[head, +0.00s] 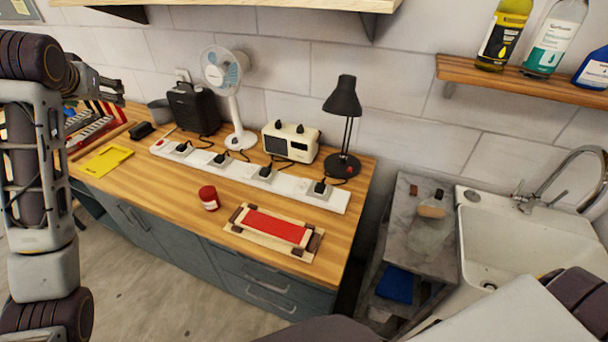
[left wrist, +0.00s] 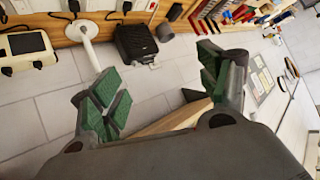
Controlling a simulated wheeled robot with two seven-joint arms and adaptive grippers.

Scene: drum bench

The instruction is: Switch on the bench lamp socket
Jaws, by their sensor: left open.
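A long white power strip (head: 270,178) lies across the wooden bench, with several black plugs along it. A black desk lamp (head: 343,100) stands at the bench's back right, and a plug (head: 320,187) sits in the strip's right-end socket near its base. Switch positions are too small to read. My left gripper (head: 112,88) is above the bench's far left end, well away from the strip's right end. In the left wrist view its green-padded fingers are spread and empty (left wrist: 158,88). The strip's edge (left wrist: 62,4) shows at the top there. My right gripper is out of view.
A white fan (head: 232,95), a black box (head: 193,108) and a cream radio (head: 290,143) stand behind the strip. A red jar (head: 209,198), a red-topped wooden frame (head: 275,228) and a yellow sheet (head: 105,161) lie in front. A shelf (head: 520,82) overhangs at right.

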